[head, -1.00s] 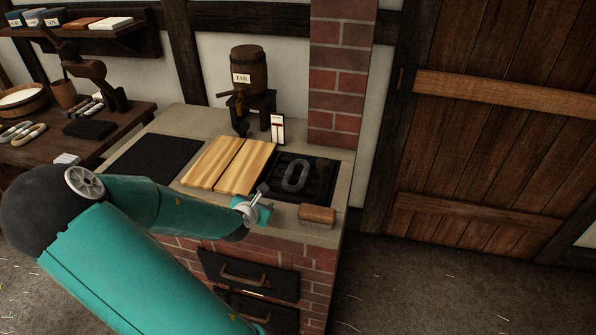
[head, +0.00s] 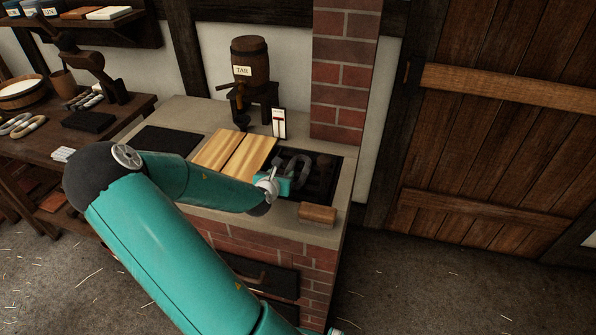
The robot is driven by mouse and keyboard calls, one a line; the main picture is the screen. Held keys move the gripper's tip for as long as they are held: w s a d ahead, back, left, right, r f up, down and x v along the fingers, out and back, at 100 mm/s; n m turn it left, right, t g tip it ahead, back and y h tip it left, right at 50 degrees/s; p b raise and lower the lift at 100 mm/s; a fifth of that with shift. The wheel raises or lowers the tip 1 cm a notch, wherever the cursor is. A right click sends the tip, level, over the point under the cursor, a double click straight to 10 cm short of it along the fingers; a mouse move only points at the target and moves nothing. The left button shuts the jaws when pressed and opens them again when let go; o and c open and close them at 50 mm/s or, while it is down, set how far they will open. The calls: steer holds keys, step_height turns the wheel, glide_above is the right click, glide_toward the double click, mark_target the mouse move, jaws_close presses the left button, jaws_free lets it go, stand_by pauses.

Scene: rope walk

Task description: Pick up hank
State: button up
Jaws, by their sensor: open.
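A dark grey oval hank (head: 305,170) lies on the black recessed grate (head: 322,185) at the right of the brick-fronted counter. My gripper (head: 288,181) is open at the hank's near left side and covers part of it. The fingertips are small and partly hidden, so I cannot tell whether they touch the hank or straddle it.
Light wooden boards (head: 232,153) lie left of the grate, with a black mat (head: 167,140) beyond. A wooden block (head: 318,213) sits on the front edge. A tar barrel (head: 250,62) and a small gauge card (head: 279,122) stand behind. Other loops (head: 28,126) lie on the left bench.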

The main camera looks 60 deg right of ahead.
mark_target(290, 167)
steer(key=shift+x, duration=3.55)
steer(key=shift+s+f, duration=0.1)
steer(key=shift+s, duration=0.1)
steer(key=shift+c, duration=0.2)
jaws_close()
